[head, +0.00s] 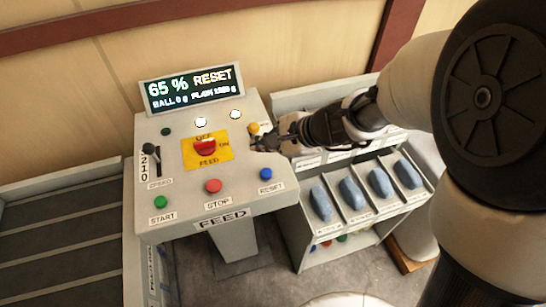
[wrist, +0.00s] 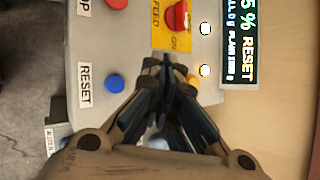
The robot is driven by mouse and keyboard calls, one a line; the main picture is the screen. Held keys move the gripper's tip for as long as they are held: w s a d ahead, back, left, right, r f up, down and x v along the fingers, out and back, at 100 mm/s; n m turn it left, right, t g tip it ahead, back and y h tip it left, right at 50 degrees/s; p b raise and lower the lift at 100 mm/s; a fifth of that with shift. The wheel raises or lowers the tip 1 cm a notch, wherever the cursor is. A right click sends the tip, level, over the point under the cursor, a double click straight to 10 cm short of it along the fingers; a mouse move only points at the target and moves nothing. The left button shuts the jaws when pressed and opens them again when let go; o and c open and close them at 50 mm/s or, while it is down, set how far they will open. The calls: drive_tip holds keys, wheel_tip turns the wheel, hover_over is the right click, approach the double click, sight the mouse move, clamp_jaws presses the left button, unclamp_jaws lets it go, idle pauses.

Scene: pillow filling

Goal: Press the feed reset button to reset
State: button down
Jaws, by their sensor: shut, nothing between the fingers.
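The blue reset button (head: 265,174) is at the right front of the feed panel, above its RESET label. It also shows in the wrist view (wrist: 113,84), left of my fingers. My gripper (head: 262,143) is shut and empty, over the panel's right side, just behind the blue button and apart from it. Its closed fingertips show in the wrist view (wrist: 163,62). The display (head: 193,88) reads 65 % and RESET, with ball 0 g; the rest is small. It also shows in part in the wrist view (wrist: 240,40).
The panel (head: 180,185) also holds a red stop button (head: 213,186), a green start button (head: 161,202), a red feed switch (head: 205,147) on a yellow plate, a yellow lamp (head: 253,128) and a speed lever (head: 153,152). A rack of blue-grey scoop-like pieces (head: 350,192) stands right.

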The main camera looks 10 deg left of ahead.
drive_tip(key=b, duration=0.6)
hover_over(265, 175)
wheel_tip(265, 175, down, 8)
drive_tip(key=shift+r, duration=0.25)
drive_tip(key=shift+f+b, duration=0.7)
drive_tip(key=shift+f, duration=0.15)
idle(0.5)
drive_tip(key=shift+f+b, duration=0.25)
drive_tip(key=shift+b, duration=0.35)
drive_tip(key=shift+f+b, duration=0.5)
drive_tip(key=shift+b, duration=0.05)
idle(0.4)
idle(0.3)
drive_tip(key=shift+r+p, duration=0.7)
drive_tip(key=shift+r, duration=0.25)
